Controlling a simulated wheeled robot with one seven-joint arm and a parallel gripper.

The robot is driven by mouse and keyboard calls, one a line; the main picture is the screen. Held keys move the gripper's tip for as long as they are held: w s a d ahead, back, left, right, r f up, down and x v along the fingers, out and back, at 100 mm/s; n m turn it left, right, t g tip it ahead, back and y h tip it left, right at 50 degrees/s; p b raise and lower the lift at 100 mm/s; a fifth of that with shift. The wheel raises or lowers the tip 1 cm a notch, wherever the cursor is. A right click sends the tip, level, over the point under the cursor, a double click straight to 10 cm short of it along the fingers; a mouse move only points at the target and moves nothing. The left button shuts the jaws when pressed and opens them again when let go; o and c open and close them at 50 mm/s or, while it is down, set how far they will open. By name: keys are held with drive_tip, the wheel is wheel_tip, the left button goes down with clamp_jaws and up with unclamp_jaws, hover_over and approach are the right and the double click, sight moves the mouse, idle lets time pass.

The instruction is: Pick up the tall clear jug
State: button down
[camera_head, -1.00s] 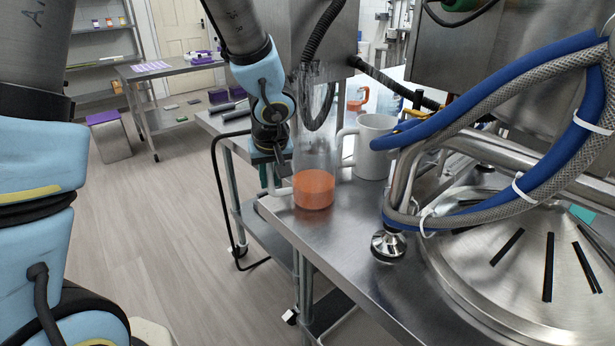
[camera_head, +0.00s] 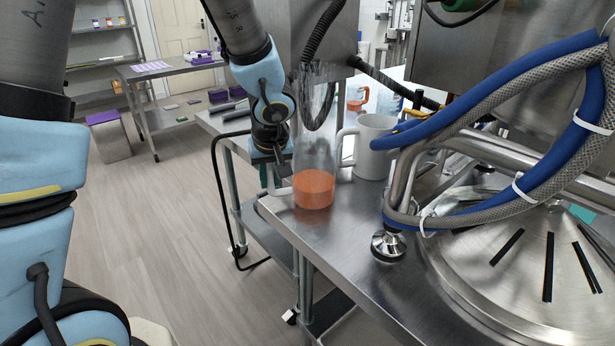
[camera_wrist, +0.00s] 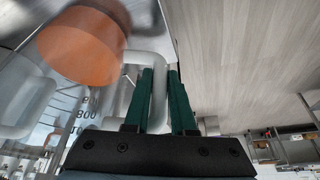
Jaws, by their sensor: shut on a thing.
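The tall clear jug (camera_head: 314,150) stands upright near the left edge of the steel table, with orange liquid in its bottom. Its pale handle points left. My gripper (camera_head: 276,178) is at the jug's left side, at handle height. In the wrist view the green fingers of my gripper (camera_wrist: 158,85) are on either side of the handle and shut on it. The jug (camera_wrist: 82,48) fills the upper left there, with its orange base and printed volume marks. The head view shows no clear gap between the jug's base and the table.
A white mug (camera_head: 371,150) stands just right of the jug. Blue and grey braided hoses (camera_head: 500,105) and a round steel lid (camera_head: 530,250) fill the right side. An orange-handled container (camera_head: 357,99) is behind. Open floor lies to the left of the table (camera_head: 345,240).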

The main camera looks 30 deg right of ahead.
drive_tip(key=shift+r, duration=0.1)
wheel_tip(320, 180, up, 10)
drive_tip(key=shift+p, duration=0.4)
drive_tip(key=c, duration=1.2)
unclamp_jaws()
drive_tip(key=shift+c, duration=0.2)
clamp_jaws()
